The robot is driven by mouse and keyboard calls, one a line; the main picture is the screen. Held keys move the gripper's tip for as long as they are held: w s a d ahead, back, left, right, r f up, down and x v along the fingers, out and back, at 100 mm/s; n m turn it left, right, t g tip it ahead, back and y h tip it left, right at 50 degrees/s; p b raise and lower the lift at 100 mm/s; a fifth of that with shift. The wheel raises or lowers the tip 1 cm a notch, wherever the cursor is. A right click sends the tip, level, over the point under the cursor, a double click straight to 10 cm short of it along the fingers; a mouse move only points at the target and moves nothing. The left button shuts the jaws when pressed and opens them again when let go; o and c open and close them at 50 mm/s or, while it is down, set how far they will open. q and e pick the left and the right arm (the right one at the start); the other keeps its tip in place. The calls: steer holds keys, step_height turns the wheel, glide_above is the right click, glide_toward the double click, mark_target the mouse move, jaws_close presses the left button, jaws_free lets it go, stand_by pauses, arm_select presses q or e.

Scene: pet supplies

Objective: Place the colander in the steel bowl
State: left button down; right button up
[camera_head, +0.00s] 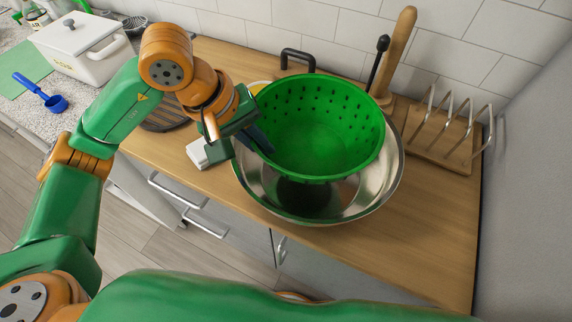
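The green colander (312,135) has rows of dark holes and is tilted, with its open side facing toward me. It is over the wide steel bowl (386,192), overlapping the bowl's back part; its shadow falls inside the bowl. The bowl stands on the wooden counter. My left gripper (262,142) is at the colander's left rim and appears shut on it, with the rim between its fingers. The colander hides part of the fingers and the bowl's back rim. My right gripper is not in view.
A wooden rack with metal loops (440,140) stands right of the bowl, near the grey wall. A wooden handle (398,45) and a black-handled tool stand behind. A white box (82,42) and a blue scoop (55,102) are at far left. The right front counter is clear.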

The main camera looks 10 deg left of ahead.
arm_select(q)
steer(key=f, duration=0.2)
steer(key=f+p, duration=0.1)
steer(key=f, duration=0.1)
steer(key=d+f, duration=0.1)
steer(key=f, duration=0.2)
steer(key=shift+w+f, duration=0.1)
steer(key=shift+w, duration=0.1)
steer(key=shift+f, duration=0.35)
steer(key=shift+a, duration=0.15)
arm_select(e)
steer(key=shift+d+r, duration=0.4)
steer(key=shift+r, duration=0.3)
arm_select(q)
steer(key=shift+f, duration=0.1)
steer(key=c, duration=1.4)
jaws_free()
steer(key=shift+c, duration=0.2)
steer(key=o, duration=0.4)
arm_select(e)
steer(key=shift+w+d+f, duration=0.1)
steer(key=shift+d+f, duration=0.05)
